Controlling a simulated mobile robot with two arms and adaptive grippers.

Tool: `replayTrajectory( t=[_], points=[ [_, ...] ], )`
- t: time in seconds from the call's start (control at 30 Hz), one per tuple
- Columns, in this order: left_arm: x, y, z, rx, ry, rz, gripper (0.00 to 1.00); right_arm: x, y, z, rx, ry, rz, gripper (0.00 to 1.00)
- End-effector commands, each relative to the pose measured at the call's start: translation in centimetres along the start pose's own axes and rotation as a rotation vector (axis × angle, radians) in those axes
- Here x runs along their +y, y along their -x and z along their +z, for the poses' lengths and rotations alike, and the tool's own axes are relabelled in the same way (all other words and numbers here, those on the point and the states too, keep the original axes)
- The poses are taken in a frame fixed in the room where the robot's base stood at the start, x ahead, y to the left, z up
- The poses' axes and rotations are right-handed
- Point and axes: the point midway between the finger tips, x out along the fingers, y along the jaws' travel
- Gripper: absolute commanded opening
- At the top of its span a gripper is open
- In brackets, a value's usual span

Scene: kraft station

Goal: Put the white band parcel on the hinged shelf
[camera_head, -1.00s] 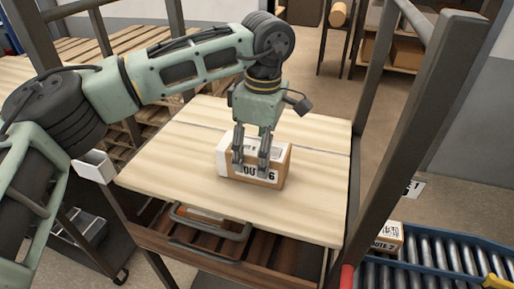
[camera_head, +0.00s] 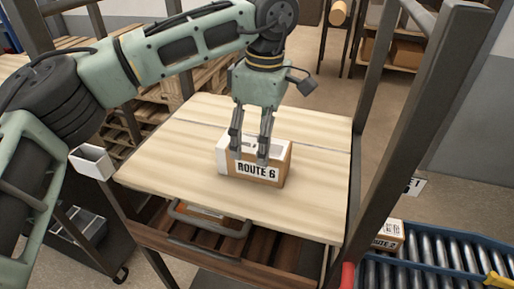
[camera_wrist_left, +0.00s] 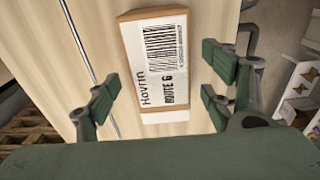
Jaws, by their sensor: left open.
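A cardboard parcel with a white band and a "ROUTE 6" label (camera_head: 257,170) rests on the light wooden hinged shelf (camera_head: 180,165). In the left wrist view the parcel (camera_wrist_left: 160,60) shows its white top with a barcode, and the shelf's bare wood (camera_wrist_left: 100,40) lies around it. My left gripper (camera_head: 250,147) is open just above the parcel, its fingers apart and holding nothing. In the wrist view the left gripper's fingers (camera_wrist_left: 165,95) stand on either side of the parcel, clear of it. My right gripper is not in view.
A parcel marked "ROUTE 2" (camera_head: 388,237) sits by the roller conveyor (camera_head: 430,265) at lower right. Dark metal posts (camera_head: 420,130) rise beside the shelf. A dark slatted rack (camera_head: 200,245) lies below its front edge. Much of the shelf is bare.

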Motion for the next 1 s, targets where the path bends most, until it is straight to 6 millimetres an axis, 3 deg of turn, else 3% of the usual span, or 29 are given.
replayTrajectory(
  t=[0.2,0.4,0.6,1.0],
  points=[
    [0.1,4.8,0.0,0.001,0.001,0.004,0.75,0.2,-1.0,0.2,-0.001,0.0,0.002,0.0],
    [0.0,7.9,0.0,0.0,0.0,0.002,0.75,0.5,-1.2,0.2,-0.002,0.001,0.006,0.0],
    [0.0,8.9,0.0,0.0,-0.001,0.0,0.75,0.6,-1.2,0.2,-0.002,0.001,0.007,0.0],
    [0.0,8.9,0.0,0.0,-0.001,0.0,0.75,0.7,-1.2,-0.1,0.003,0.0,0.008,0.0]
  ],
)
